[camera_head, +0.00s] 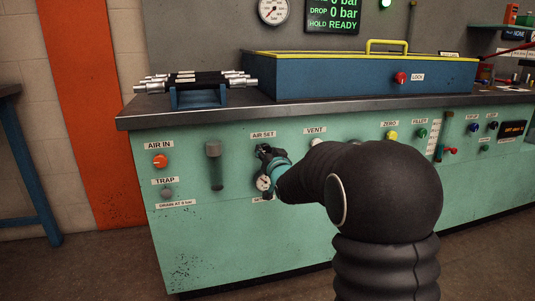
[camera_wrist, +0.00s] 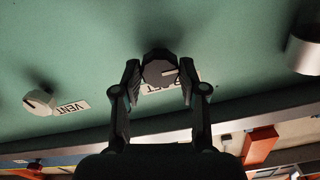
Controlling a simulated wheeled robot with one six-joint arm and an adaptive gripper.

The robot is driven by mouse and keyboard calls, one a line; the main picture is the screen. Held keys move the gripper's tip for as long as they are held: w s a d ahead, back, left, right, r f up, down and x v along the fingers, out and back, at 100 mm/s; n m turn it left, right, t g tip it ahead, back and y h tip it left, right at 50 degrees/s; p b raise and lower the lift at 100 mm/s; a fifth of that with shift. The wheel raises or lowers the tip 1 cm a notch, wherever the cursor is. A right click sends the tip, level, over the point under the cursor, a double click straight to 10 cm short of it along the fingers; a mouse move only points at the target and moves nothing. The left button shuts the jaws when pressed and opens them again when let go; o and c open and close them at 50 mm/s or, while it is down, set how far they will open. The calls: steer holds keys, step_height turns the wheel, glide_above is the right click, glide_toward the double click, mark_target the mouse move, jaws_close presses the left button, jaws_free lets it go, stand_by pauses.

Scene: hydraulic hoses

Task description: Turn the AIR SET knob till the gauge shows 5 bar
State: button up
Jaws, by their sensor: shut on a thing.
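The AIR SET knob (camera_wrist: 160,72) is dark with a pale pointer line. It sits between the two fingers of my gripper (camera_wrist: 160,84) in the wrist view, and the fingers are shut on it. In the head view my gripper (camera_head: 266,155) reaches the panel just below the AIR SET label (camera_head: 263,135). A small round gauge (camera_head: 263,183) with a white face shows right below the knob, partly covered by my arm. Its needle is too small to read. In the wrist view the fingers partly cover the AIR SET label.
The VENT knob (camera_wrist: 39,102) is close beside my gripper. A cylindrical filter bowl (camera_head: 214,165) stands out from the panel to the left, near the orange AIR IN knob (camera_head: 160,161). The bench top (camera_head: 150,117) juts out above, with a hose rack (camera_head: 199,98) and a blue box (camera_head: 330,80).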

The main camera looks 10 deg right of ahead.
steer(key=m+b, duration=0.1)
steer(key=m, duration=0.2)
steer(key=shift+m, duration=0.3)
steer(key=m+b, duration=0.1)
steer(key=m, duration=0.3)
steer(key=shift+m, duration=0.3)
steer(key=m, duration=0.3)
steer(key=shift+m, duration=2.2)
steer(key=o, duration=1.1)
steer(key=shift+d, duration=0.1)
steer(key=shift+o, duration=0.2)
